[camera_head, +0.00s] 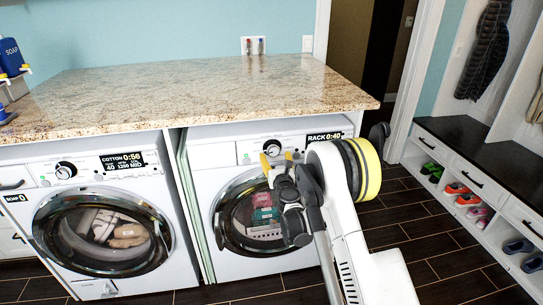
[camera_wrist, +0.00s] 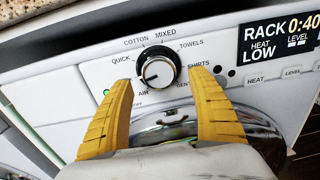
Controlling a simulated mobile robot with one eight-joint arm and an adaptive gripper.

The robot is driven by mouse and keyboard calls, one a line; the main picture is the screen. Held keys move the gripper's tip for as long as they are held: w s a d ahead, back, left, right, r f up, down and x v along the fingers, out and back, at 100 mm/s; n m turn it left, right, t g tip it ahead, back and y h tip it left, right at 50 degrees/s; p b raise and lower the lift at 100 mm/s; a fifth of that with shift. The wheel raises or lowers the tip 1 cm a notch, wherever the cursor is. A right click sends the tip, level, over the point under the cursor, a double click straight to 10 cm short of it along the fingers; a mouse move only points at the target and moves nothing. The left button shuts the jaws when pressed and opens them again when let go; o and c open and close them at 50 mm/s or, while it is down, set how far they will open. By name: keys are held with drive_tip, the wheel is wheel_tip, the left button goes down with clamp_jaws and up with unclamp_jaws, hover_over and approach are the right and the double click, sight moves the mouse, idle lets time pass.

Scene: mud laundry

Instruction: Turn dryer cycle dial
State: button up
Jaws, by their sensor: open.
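The dryer (camera_head: 202,146) is the right-hand white machine, with "RACK 0:40" on its display (camera_head: 325,137). Its cycle dial (camera_wrist: 158,70) is a black knob with a silver face, ringed by labels such as COTTON, MIXED and TOWELS. The dial also shows in the head view (camera_head: 272,148), just above my gripper. My gripper (camera_wrist: 163,100) has yellow fingers, open and empty. In the wrist view the fingertips are apart, left and right of and slightly below the dial, with no visible contact. The lower labels are partly hidden by the fingers.
A washer (camera_head: 103,225) with its own dial stands to the left. A granite countertop (camera_head: 190,92) overhangs both machines, close above the dryer panel. The round dryer door (camera_head: 228,215) is closed below the dial. A shoe bench (camera_head: 480,160) stands at right; dark floor lies between.

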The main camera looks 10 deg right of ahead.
sight(274, 153)
drive_tip(key=shift+w+b, duration=0.3)
drive_tip(key=shift+w, duration=1.55)
drive_tip(key=c, duration=1.2)
